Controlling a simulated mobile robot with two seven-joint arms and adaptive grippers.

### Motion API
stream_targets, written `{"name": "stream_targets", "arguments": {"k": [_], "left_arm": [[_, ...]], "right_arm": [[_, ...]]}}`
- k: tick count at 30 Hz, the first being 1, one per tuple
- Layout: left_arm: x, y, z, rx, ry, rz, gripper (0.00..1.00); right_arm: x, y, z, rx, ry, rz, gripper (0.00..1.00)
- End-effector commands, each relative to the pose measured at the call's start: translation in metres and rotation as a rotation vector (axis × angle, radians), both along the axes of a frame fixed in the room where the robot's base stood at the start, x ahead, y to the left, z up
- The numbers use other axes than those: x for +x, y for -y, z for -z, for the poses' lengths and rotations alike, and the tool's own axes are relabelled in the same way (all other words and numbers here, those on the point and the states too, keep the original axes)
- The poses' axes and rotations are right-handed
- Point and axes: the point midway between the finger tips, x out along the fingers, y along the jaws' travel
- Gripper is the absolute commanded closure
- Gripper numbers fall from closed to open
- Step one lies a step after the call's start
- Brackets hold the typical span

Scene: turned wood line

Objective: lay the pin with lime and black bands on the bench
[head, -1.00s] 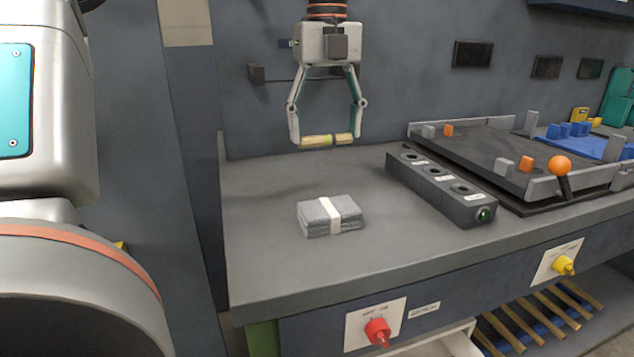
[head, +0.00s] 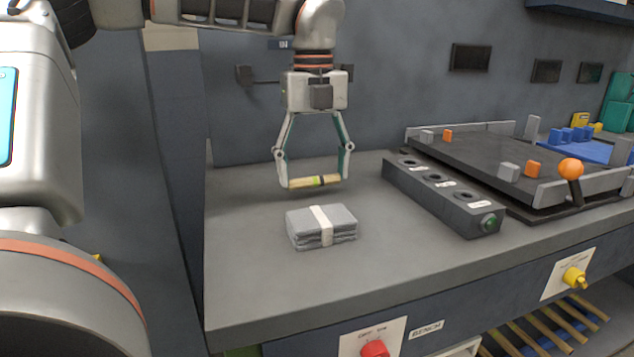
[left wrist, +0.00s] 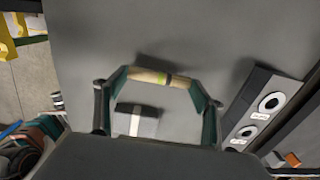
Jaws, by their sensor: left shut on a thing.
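The pin (head: 314,182) is a short pale wooden rod with a lime band and a black band near its middle. My left gripper (head: 313,183) is shut on it, one finger at each end, and holds it level above the back part of the grey bench (head: 260,290). In the left wrist view the pin (left wrist: 151,76) spans between the fingertips of my left gripper (left wrist: 160,78), with the bench top (left wrist: 200,30) below. Whether the pin touches the bench is hard to tell, but a gap seems to remain. My right gripper does not show.
A strapped stack of grey cloths (head: 338,224) lies in front of the pin. A dark block with several round holes (head: 440,197) stands to the right. Beyond it is a fixture tray (head: 490,160) with an orange-knobbed lever (head: 571,170). The bench's left front is clear.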

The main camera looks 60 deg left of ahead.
Motion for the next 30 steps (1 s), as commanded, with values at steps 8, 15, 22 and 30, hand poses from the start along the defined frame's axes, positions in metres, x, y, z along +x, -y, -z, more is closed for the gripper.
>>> {"name": "stream_targets", "arguments": {"k": [8,15,22,30], "left_arm": [[0.0002,0.0001,0.0198,0.0,-0.002,0.0,0.45],[0.0,0.0,0.0235,-0.001,-0.003,0.0,0.45],[0.0001,-0.0001,0.0229,0.0,-0.002,0.0,0.15],[0.0002,-0.0001,0.0184,0.0,0.0,0.0,0.15]], "right_arm": [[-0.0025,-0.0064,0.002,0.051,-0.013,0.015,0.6],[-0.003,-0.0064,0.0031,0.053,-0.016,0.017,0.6],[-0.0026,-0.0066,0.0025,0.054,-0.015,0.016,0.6],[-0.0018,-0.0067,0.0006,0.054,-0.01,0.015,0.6]]}}
